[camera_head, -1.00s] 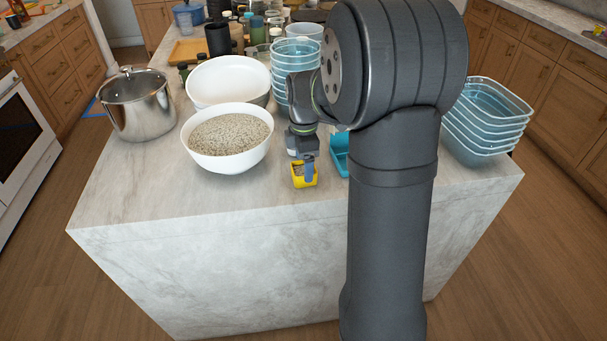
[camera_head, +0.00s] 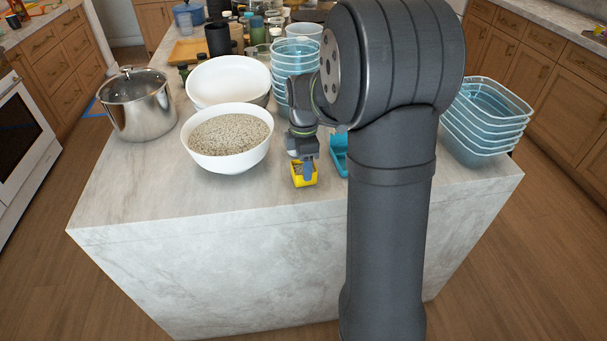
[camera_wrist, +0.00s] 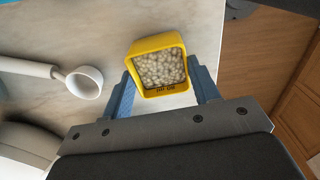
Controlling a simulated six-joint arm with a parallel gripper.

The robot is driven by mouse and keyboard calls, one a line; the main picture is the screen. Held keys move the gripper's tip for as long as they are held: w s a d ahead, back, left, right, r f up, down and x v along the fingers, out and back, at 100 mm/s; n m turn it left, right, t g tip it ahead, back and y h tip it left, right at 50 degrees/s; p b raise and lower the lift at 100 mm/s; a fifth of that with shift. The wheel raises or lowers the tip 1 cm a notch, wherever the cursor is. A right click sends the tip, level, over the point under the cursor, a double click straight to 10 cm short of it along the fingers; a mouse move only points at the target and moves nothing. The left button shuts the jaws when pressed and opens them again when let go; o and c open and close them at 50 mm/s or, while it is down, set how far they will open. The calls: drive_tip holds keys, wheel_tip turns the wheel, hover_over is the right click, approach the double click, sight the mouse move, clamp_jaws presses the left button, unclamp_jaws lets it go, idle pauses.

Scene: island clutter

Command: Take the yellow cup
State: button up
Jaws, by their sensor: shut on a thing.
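The yellow cup (camera_head: 303,180) is a small squarish container near the front edge of the island. In the wrist view the yellow cup (camera_wrist: 157,46) holds many pale, bean-like pieces and has dark lettering on its near rim. My gripper (camera_head: 304,172) is at the cup from above. In the wrist view my gripper (camera_wrist: 162,88) has one blue finger on each side of the cup, shut on it. In the head view the fingers and wrist cover part of the cup.
A white bowl of grain (camera_head: 228,165) stands left of the cup, and a teal container (camera_head: 339,160) is close on the right. A white scoop (camera_wrist: 84,82) lies left of the cup in the wrist view. Clear containers (camera_head: 480,140) are stacked at right. The front left counter is clear.

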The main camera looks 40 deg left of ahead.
drive_tip(key=shift+r, duration=1.8)
